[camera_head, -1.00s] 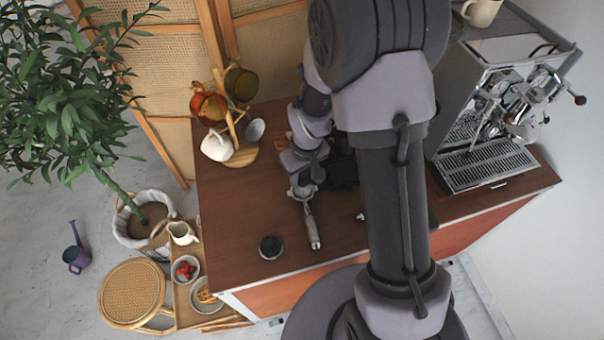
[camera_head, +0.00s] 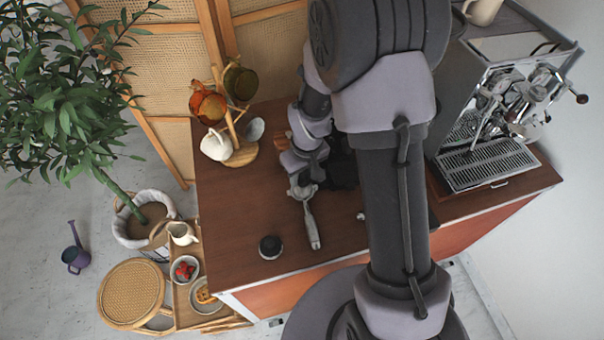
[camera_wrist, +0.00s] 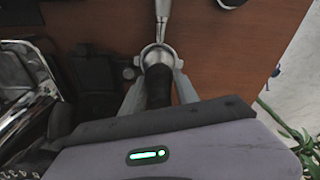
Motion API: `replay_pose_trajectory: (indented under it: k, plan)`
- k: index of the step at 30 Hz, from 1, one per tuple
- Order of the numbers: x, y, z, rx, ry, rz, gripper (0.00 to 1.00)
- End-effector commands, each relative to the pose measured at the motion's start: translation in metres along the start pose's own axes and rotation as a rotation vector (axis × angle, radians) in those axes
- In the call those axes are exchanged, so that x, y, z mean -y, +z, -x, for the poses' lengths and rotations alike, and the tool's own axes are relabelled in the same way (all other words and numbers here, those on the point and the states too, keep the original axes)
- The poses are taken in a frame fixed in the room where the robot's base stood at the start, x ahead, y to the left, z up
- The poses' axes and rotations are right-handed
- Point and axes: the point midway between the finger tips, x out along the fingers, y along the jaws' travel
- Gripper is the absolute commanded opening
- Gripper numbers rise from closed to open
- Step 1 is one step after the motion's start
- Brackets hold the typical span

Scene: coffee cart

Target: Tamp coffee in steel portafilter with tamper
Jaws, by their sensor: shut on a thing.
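The steel portafilter (camera_head: 313,226) lies on the brown counter, its handle pointing to the front edge. In the wrist view its round head and steel handle (camera_wrist: 163,14) show ahead of my gripper. My gripper (camera_wrist: 158,84) is shut on a dark upright handle, which looks like the tamper (camera_wrist: 158,92). The tamper is at the portafilter's head, lined up over or in its basket. The tamper's base and the coffee are hidden, so I cannot tell how deep it sits. In the head view my wrist hides most of the gripper.
A black round item (camera_head: 270,247) sits left of the portafilter handle. A black block (camera_wrist: 95,82) stands close beside the gripper. A mug tree (camera_head: 240,153) with cups is at the back left; the espresso machine (camera_head: 490,165) is at the right. The counter's front left is mostly clear.

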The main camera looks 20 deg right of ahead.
Motion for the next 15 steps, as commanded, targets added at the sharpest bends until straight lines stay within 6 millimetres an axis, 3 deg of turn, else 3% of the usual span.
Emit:
replay_pose_trajectory:
  k: [15]
  plan:
    - [0.0, 0.0006, -0.0065, 0.0, 0.0, 0.0, 0.0]
